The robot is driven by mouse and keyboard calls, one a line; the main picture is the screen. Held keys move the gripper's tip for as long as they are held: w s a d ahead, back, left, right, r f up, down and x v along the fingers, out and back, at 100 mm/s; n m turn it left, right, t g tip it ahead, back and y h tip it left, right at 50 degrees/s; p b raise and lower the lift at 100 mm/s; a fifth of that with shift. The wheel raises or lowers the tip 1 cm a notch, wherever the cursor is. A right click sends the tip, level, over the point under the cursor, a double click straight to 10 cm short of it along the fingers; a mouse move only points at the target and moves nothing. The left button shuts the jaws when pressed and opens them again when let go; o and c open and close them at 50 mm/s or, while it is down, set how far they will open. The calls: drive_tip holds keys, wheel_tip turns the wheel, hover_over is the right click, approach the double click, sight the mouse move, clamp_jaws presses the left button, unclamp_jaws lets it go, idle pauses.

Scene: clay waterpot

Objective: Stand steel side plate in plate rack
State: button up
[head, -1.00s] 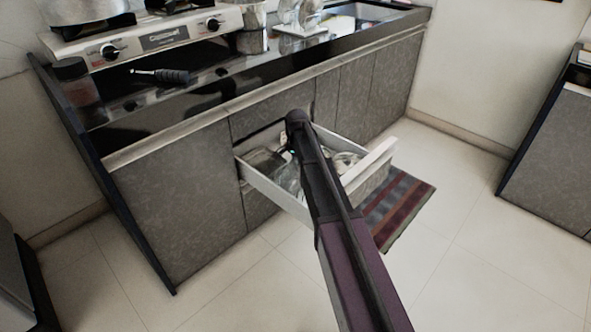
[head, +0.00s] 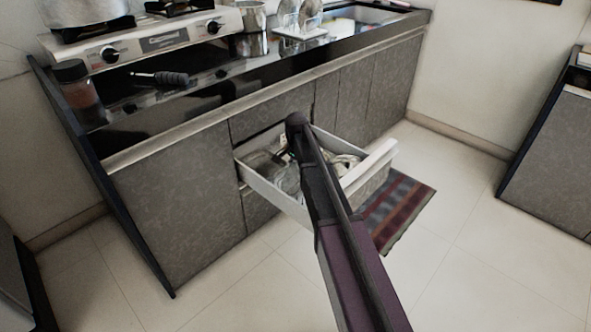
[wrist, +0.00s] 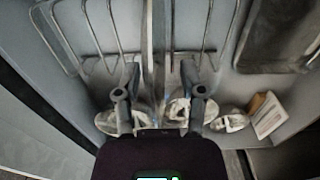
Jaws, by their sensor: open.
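The plate rack (head: 300,33) stands on the counter right of the stove, with round plates upright in it. My gripper is inside the open drawer; in the head view my own arm hides it. In the wrist view my gripper (wrist: 160,76) is open, its fingers pointing down into the drawer. A thin upright, edge-on piece, apparently the steel side plate (wrist: 154,45), stands between the fingers among wire dividers. I cannot tell whether either finger touches it.
The open drawer (head: 272,196) holds wire dividers, a dark tray (wrist: 280,35) and several shiny items. A stove (head: 150,42), a dark-handled utensil (head: 165,77) and a jar (head: 78,90) are on the counter. A striped mat (head: 400,208) lies on the floor.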

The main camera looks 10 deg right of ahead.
drive_tip(key=shift+r, duration=0.1)
wheel_tip(320, 180, up, 12)
drive_tip(key=p, duration=1.2)
idle(0.8)
drive_tip(key=s+n, duration=1)
drive_tip(key=s, duration=1.8)
drive_tip(key=shift+d+n, duration=0.4)
drive_tip(key=shift+r, duration=0.2)
wheel_tip(320, 180, up, 30)
drive_tip(key=p, duration=3)
drive_tip(key=shift+p, duration=0.35)
